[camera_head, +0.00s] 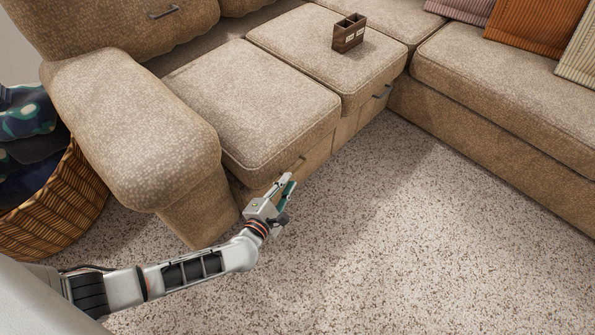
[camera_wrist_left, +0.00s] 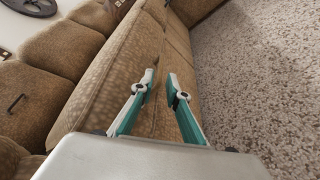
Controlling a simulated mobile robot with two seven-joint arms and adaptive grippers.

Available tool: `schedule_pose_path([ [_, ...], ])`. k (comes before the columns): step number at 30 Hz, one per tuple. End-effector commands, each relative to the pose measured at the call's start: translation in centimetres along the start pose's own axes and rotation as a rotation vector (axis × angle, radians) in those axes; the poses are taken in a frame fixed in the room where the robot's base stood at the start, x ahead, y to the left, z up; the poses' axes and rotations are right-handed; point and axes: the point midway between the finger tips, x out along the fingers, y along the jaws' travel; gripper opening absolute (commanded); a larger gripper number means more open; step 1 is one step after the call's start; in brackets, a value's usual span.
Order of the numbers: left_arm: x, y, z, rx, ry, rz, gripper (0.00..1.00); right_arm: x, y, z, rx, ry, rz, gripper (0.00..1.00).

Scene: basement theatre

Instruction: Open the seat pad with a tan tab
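The seat pad with the tan tab (camera_head: 258,102) is the left one of the sofa, beside the armrest, and lies flat. Its tan tab (camera_head: 298,163) shows as a small piece on the front face, close in colour to the fabric. My left gripper (camera_head: 287,180) is in front of that face, just below the tab. In the left wrist view my left gripper (camera_wrist_left: 161,78) has its two teal-and-white fingers apart, with nothing seen between them. I cannot tell whether a finger touches the sofa. The tab cannot be made out in the wrist view. My right gripper is out of view.
The neighbouring seat pad (camera_head: 310,50) has a dark grey handle (camera_head: 383,91) and carries a brown compartment box (camera_head: 348,33). The armrest (camera_head: 140,125) and a wicker basket (camera_head: 55,215) are on the left. The carpet (camera_head: 400,240) in front is clear.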

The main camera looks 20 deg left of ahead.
Motion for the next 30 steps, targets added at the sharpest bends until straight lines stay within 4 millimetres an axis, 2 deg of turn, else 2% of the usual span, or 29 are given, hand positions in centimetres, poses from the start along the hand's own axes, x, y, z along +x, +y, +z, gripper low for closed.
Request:
schedule_pose_path([
  [6, 3.1, -0.5, -0.3, 0.002, 0.003, -0.005, 0.15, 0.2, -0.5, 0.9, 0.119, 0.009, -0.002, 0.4],
  [12, 5.0, -0.4, -0.2, 0.004, 0.002, -0.005, 0.15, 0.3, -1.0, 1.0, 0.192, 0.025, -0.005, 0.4],
  [23, 5.6, -0.1, 0.0, 0.003, 0.0, -0.002, 0.15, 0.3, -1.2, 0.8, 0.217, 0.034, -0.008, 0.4],
  [24, 5.6, -0.1, 0.0, 0.003, 0.0, -0.002, 0.13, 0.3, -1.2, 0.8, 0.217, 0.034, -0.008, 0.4],
  [26, 5.6, -0.1, 0.0, 0.003, 0.0, -0.002, 0.0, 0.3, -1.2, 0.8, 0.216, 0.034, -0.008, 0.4],
  [30, 5.6, -0.1, 0.0, 0.003, 0.0, -0.002, 0.0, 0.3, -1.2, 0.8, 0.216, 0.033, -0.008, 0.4],
])
